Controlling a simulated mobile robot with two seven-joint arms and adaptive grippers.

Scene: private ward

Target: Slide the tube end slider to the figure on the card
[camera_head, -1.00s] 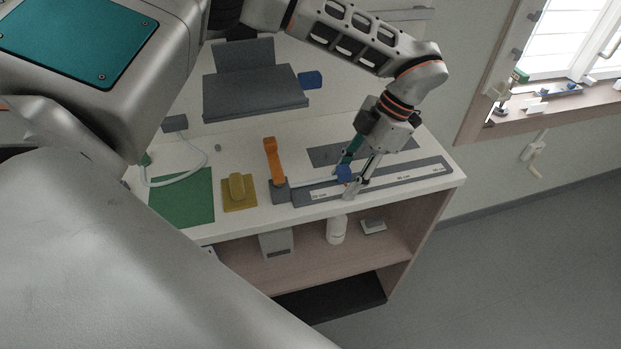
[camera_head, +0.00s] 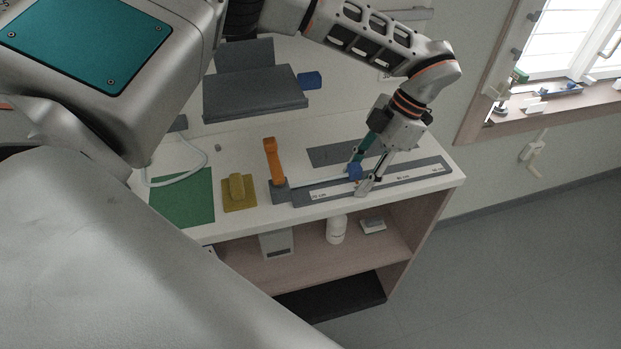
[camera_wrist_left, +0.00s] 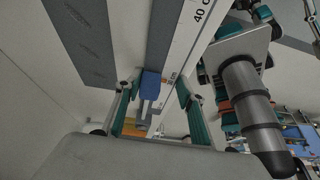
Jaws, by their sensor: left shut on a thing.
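The blue tube end slider (camera_head: 355,172) is on the dark rail (camera_head: 430,168) with white scale strips, right of the upright orange handle (camera_head: 271,158). A thin pale tube (camera_head: 325,181) runs from the handle's grey base to the slider. My left gripper (camera_head: 361,181) is shut on the slider, one finger on each side. In the left wrist view the slider (camera_wrist_left: 151,86) sits between the fingers, beside the scale strip (camera_wrist_left: 188,40), where a "40 c" mark is readable. My right gripper is not in view.
A grey plate (camera_head: 330,154) lies behind the rail. A grey stand (camera_head: 254,97) and a blue block (camera_head: 310,80) are at the wall. The rail's right part is clear.

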